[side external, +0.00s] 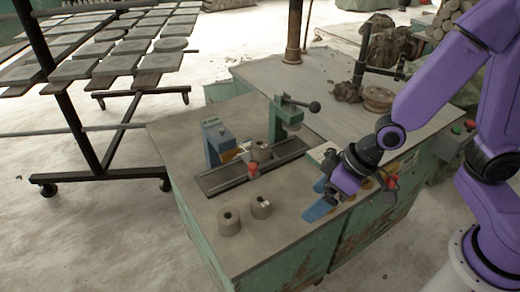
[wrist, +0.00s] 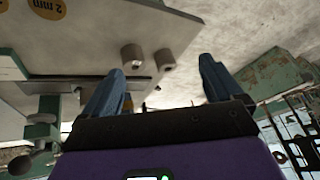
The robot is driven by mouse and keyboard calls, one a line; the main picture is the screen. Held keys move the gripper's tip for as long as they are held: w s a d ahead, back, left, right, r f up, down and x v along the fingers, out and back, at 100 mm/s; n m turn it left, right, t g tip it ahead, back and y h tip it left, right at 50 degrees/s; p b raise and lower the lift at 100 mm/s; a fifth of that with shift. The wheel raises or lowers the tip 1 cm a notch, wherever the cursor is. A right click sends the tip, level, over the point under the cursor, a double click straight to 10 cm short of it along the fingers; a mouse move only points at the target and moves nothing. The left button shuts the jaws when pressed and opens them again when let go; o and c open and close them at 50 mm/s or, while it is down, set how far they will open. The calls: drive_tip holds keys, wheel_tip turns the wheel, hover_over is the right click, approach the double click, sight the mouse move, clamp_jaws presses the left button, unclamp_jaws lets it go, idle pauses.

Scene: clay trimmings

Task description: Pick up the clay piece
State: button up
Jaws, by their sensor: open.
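Two short grey-brown cylinders with a hole in the top, likely clay pieces, stand upright on the table's near left part: the left one (side external: 229,221) and the right one (side external: 261,207). A similar cylinder (side external: 261,151) sits at the green press on the rail. My gripper (side external: 318,200), with blue fingers, is open and empty to the right of the standing pair, apart from them. In the wrist view my gripper (wrist: 161,65) has its fingers spread wide. Two cylinders, one (wrist: 132,56) beside another (wrist: 165,60), show beyond and between the fingertips.
The green press (side external: 290,115) with a black-knobbed lever and a blue block (side external: 217,140) stand on the worktable (side external: 180,140) behind the cylinders. A wheeled rack (side external: 75,95) with grey slabs is at the left. The table's front left surface is otherwise clear.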

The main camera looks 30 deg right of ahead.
drive_tip(key=w+f+m+t+h, duration=0.1)
drive_tip(key=w+f+m+t, duration=0.35)
drive_tip(key=w, duration=0.55)
drive_tip(key=m+t+h, duration=0.2)
drive_tip(key=t+h, duration=0.2)
drive_tip(key=t, duration=0.2)
approach(258, 143)
drive_tip(key=x, duration=0.4)
drive_tip(key=shift+r, duration=0.1)
drive_tip(key=shift+x, duration=2.65)
drive_tip(key=shift+d, duration=0.15)
drive_tip(key=c, duration=1.2)
drive_tip(key=shift+c, duration=0.2)
